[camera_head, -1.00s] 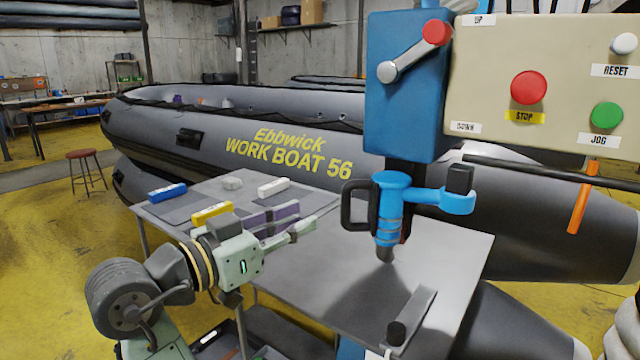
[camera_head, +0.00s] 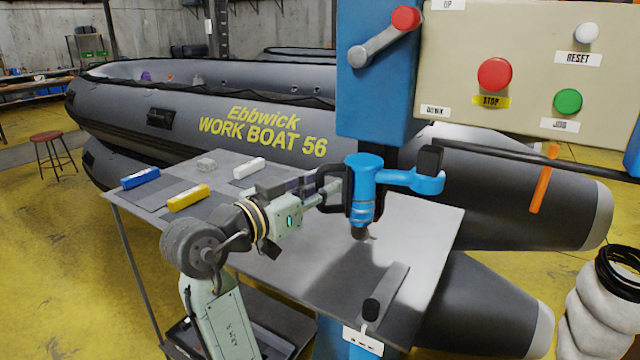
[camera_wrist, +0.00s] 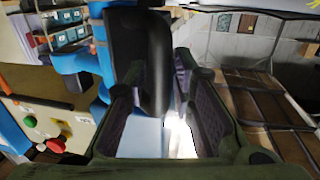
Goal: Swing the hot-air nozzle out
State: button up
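The hot-air nozzle (camera_head: 363,182) is a blue upright body with a dark tip pointing down over the work table. A blue arm with a black block reaches right from it. Its black loop handle (camera_head: 328,188) is on the left side. My gripper (camera_head: 333,192) is at this handle, coming from the left. In the wrist view, the handle (camera_wrist: 143,60) stands between the two fingers of my gripper (camera_wrist: 160,78), closer to the left finger. A bright gap shows by the right finger, so the gripper looks open. The finger tips are partly hidden in the head view.
A blue column carries a lever (camera_head: 385,38) and a beige panel with a red stop button (camera_head: 494,74). The grey table (camera_head: 420,225) holds blue, yellow and white blocks at left and a grey bar in front. A grey inflatable boat (camera_head: 200,110) lies behind.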

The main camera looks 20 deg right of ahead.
grip_shut()
dwell(0.7)
